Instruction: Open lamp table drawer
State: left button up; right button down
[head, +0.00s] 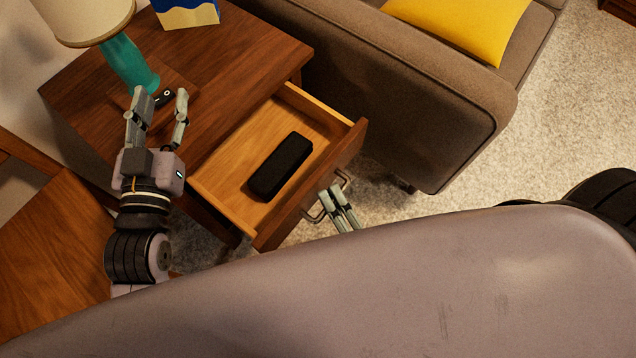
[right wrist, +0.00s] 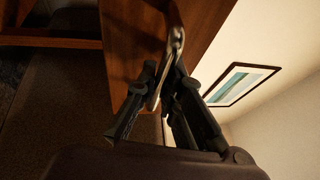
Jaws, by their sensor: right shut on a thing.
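The lamp table (head: 215,65) is dark wood, and its drawer (head: 225,180) stands pulled well out toward me. A black box-like object (head: 281,165) lies inside the drawer. The drawer's metal handle (head: 341,181) is on its front panel. My right gripper (head: 338,200) is shut on the handle. In the right wrist view the handle (right wrist: 176,42) passes between the two fingers (right wrist: 160,90). My left gripper (head: 160,105) is open and empty, over the left front part of the tabletop.
A brown sofa (head: 400,90) is close on the right. A wooden chair or bench (head: 50,240) is at left.

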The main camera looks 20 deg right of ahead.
pick_arm(q)
jog(key=shift+f, duration=0.3)
pick_arm(e)
jog(key=shift+s+d+f, duration=0.1)
jog(key=shift+s+d, duration=0.05)
jog(key=shift+s, duration=0.15)
jog(key=c, duration=2)
grip_release()
pick_arm(q)
jog(key=shift+a, duration=0.1)
pick_arm(e)
jog(key=shift+o, duration=0.2)
jog(key=v, duration=1.2)
